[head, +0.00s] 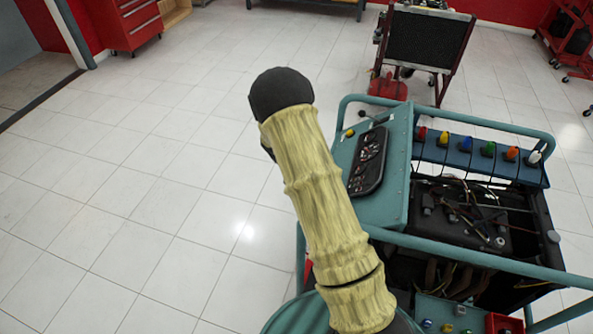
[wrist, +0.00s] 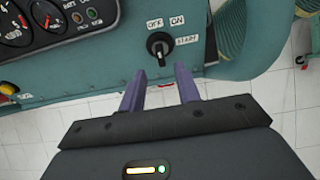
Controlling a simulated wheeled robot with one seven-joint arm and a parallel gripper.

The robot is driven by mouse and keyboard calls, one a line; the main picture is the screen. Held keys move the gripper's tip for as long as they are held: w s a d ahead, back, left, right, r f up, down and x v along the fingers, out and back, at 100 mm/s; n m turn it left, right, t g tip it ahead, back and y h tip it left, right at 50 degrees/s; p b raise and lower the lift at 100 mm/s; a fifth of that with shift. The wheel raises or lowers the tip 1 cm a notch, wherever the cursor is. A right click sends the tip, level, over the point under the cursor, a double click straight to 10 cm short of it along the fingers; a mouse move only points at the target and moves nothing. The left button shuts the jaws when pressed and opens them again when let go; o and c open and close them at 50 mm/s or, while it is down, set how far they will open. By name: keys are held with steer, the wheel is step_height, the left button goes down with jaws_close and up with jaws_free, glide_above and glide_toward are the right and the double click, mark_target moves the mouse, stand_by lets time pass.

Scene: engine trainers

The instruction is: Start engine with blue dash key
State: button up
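The teal-blue dash (wrist: 100,84) fills the upper part of the wrist view. A dark key switch (wrist: 159,44) sits on it, below and between OFF and ON labels, with START to its right. Its narrow part points down in the picture. My gripper (wrist: 160,80) is open and empty. Its two purple fingers point at the dash, just below the key, one to each side; I cannot tell whether they touch anything. In the head view the dash (head: 343,158) stands at the end of the engine trainer; my arm hides the gripper and the key.
A gauge panel (head: 369,162) lies on the dash. A blue rail (head: 480,160) with several coloured knobs stands beside it. A teal tube frame (head: 470,260) surrounds the open engine bay. A black-panelled stand (head: 428,40) is behind. The tiled floor at left is clear.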

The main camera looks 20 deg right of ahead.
steer(key=b+v, duration=0.1)
steer(key=v, duration=0.9)
steer(key=shift+b, duration=0.4)
steer(key=shift+r, duration=0.2)
steer(key=s+a+r+m+t+y, duration=0.1)
steer(key=s+r+m+t+y, duration=0.1)
steer(key=s+m, duration=0.3)
steer(key=s+a+r+m+t+y, duration=0.1)
steer(key=s+r+m+t+y, duration=0.2)
steer(key=s, duration=1.1)
steer(key=r+m+t, duration=0.1)
steer(key=m, duration=0.2)
steer(key=shift+s, duration=0.35)
steer(key=shift+a, duration=0.25)
